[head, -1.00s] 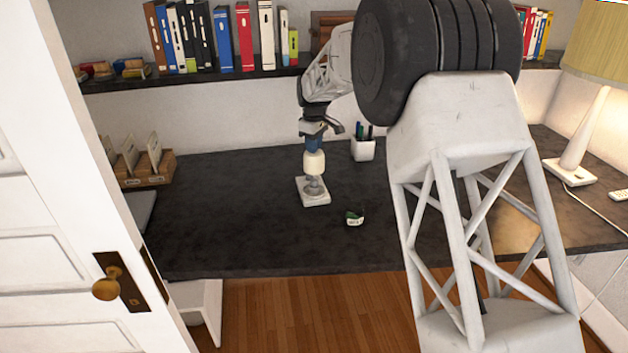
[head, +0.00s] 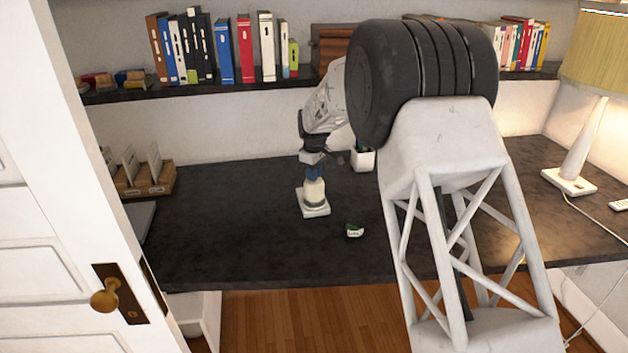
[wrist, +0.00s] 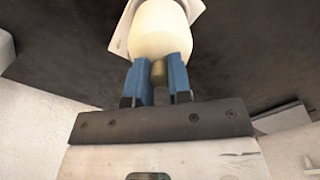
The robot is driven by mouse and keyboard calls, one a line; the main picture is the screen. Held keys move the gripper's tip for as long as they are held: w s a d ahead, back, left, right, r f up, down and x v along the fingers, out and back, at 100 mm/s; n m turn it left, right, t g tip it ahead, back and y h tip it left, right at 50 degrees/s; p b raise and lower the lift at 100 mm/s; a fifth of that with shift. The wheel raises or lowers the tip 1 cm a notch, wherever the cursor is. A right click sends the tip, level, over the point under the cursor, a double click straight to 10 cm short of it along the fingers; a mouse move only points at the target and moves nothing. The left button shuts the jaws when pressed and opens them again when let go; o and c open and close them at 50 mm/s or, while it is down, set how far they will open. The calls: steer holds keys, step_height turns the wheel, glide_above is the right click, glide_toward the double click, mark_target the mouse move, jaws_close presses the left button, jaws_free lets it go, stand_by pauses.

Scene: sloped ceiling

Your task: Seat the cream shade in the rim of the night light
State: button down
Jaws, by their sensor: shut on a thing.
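A dark grey part of the light shows just under the shade, and I cannot tell whether the shade is fully down in the rim. My gripper (head: 314,172) is above the shade with its blue fingers pointing down. In the wrist view, the blue fingers (wrist: 159,75) are shut on a tan stub at the top of the shade (wrist: 158,30). The shade hides the rim there, and a corner of the white base shows behind it.
A small dark green and white item (head: 354,230) lies right of the night light. A white pen cup (head: 362,160) stands behind, partly hidden by my arm. A wooden card holder (head: 150,178) is at the left, a lamp (head: 570,180) at the right.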

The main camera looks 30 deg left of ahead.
steer(key=shift+f, duration=1.2)
steer(key=shift+f, duration=0.15)
steer(key=c, duration=1.1)
jaws_free()
steer(key=shift+o, duration=0.2)
step_height(320, 180, up, 12)
steer(key=shift+r, duration=0.1)
